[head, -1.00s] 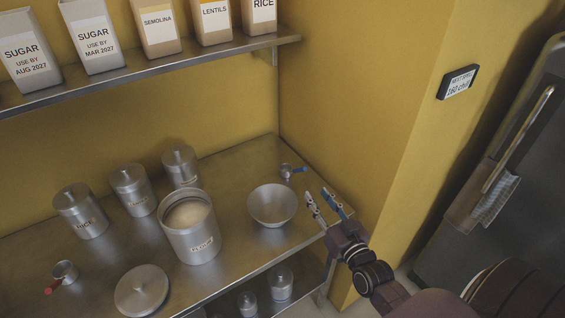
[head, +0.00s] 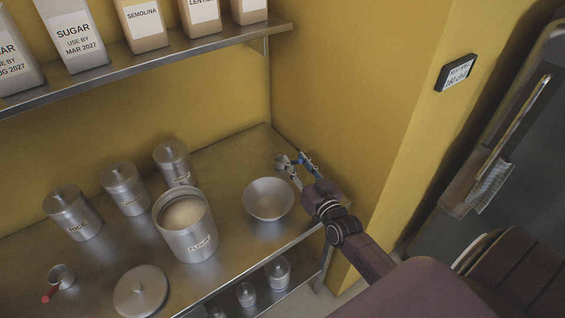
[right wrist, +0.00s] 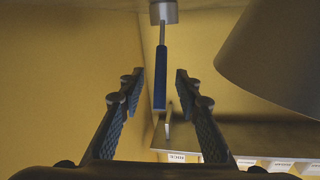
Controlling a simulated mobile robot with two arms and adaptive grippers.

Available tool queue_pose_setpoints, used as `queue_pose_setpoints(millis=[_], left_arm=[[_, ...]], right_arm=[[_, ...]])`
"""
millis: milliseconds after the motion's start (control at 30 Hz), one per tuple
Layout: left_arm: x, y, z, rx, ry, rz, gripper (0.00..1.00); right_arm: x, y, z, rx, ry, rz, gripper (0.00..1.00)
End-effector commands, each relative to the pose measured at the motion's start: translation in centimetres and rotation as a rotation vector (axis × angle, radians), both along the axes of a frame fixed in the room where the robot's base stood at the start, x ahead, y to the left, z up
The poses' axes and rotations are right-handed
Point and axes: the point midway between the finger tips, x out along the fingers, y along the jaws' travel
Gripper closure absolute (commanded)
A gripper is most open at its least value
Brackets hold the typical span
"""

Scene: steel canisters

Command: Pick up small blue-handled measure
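The small measure (head: 281,162) with the blue handle lies on the steel table near the back right corner. Its cup is partly hidden by my right gripper in the head view. In the right wrist view its blue handle (right wrist: 160,80) points between the two fingers, with a gap on each side, and the metal cup (right wrist: 163,11) is at the top edge. My right gripper (head: 294,162) is open around the handle; it also shows in the right wrist view (right wrist: 159,76). My left gripper is not in view.
A steel bowl (head: 268,199) stands close to the left of my right gripper. An open flour canister (head: 190,243), several lidded canisters, a loose lid (head: 140,291) and a red-handled measure (head: 61,276) are further left. The yellow wall (head: 350,110) is close on the right.

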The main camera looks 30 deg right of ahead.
Motion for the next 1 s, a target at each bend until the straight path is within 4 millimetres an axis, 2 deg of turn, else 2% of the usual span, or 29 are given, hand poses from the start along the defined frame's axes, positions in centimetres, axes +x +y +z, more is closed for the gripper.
queue_pose_setpoints(millis=[100,267,533,1000], left_arm=[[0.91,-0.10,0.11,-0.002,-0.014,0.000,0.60],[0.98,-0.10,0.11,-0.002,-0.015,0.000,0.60],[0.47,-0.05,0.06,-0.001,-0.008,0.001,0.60],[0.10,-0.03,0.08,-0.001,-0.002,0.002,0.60]], right_arm=[[0.25,-0.01,0.01,0.000,0.000,0.001,0.69],[0.21,0.00,0.00,0.000,0.000,0.001,0.70],[0.19,-0.01,0.00,0.000,0.000,0.000,1.00],[0.21,-0.01,0.42,0.001,-0.003,0.000,1.00]])
